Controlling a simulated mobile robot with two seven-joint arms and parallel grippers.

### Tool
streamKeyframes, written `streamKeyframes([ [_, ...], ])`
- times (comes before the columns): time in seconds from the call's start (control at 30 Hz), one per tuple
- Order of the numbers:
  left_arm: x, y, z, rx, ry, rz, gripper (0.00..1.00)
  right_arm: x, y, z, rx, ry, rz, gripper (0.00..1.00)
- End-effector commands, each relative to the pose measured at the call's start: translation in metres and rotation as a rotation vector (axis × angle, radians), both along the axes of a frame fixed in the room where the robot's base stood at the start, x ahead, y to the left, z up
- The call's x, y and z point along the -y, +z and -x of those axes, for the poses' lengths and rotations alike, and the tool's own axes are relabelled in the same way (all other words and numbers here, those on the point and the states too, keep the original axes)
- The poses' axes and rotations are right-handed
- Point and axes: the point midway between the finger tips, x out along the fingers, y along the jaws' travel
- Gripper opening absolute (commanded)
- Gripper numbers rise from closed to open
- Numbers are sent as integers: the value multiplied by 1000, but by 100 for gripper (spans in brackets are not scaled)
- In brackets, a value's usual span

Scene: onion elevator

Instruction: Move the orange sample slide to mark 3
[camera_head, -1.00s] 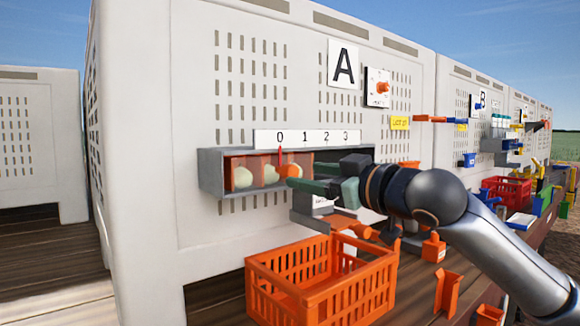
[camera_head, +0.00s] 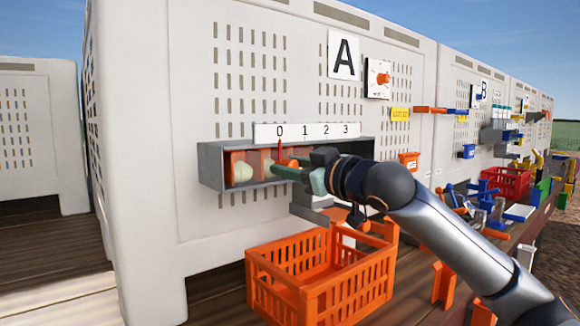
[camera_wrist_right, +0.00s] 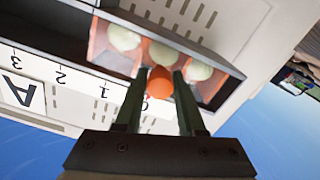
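The orange sample slide (camera_head: 264,157) is a see-through orange panel with pale onions behind it, in the left part of a grey box on the white wall. Its red pointer (camera_head: 280,147) is at 0 on the white scale strip (camera_head: 307,133), marked 0 to 3. My right gripper (camera_head: 289,168) is at the slide's orange knob. In the right wrist view its two fingers (camera_wrist_right: 160,85) are apart, one on each side of the knob (camera_wrist_right: 161,53). I see no clear contact. My left gripper is not in view.
An orange crate (camera_head: 318,290) stands below the box. A grey ledge (camera_head: 318,208) sits just under my gripper. A panel with an orange knob (camera_head: 382,79) is above right. The box (camera_head: 345,148) has open room right of the slide.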

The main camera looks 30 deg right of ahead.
Motion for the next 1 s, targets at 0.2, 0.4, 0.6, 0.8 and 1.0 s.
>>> streamKeyframes([
  [0.2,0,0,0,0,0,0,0,0,0,0,0,0,0,13],
  [0.4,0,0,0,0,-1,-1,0,0,0,0,-1,0,0,0],
  [0.6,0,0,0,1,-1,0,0,0,0,0,-1,0,0,0],
  [0.8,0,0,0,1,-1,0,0,0,0,0,-1,0,0,0],
  [1.0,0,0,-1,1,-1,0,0,0,0,0,-1,0,0,0],
])
